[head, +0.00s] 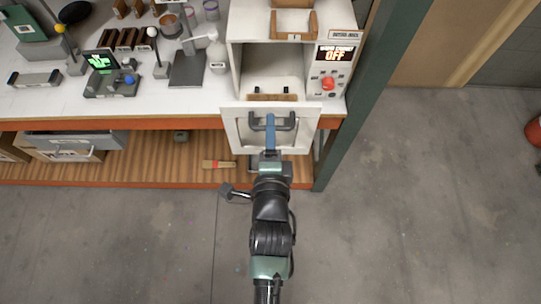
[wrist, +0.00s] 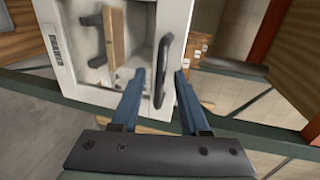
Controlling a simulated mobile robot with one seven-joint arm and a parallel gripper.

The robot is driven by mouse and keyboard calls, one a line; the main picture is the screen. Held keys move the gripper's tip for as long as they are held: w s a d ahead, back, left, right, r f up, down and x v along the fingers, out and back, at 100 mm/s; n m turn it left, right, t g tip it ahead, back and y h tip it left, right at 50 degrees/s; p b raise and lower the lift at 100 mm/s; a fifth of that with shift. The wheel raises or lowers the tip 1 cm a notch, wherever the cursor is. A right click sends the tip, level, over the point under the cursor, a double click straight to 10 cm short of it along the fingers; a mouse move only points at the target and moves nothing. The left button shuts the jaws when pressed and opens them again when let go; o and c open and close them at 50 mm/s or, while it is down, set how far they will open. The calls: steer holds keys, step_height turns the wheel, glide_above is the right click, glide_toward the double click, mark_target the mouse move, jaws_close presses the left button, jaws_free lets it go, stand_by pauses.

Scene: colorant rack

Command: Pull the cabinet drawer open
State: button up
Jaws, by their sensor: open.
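The white cabinet (head: 236,60) stands at the right end of the bench, with an open-topped hollow showing inside. Its white front panel (head: 230,122) stands out at the bench's front edge and bears a dark bar handle (head: 290,124). In the wrist view the panel (wrist: 75,95) has a window and a small label, and the handle (wrist: 164,62) is a curved dark bar. My gripper (head: 270,120) is open at the handle. In the wrist view its blue fingers (wrist: 159,76) are apart, one on each side of the handle. I cannot tell whether either finger touches it.
A control box (head: 334,75) reading "OFF" with a red button is on the cabinet's right. A green post (head: 362,85) rises close on the right. A brush (head: 219,164) lies on the lower shelf (head: 120,172). The floor in front is clear.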

steer(key=b+v, duration=0.3)
steer(key=v, duration=0.8)
steer(key=shift+s, duration=0.25)
steer(key=shift+r, duration=0.1)
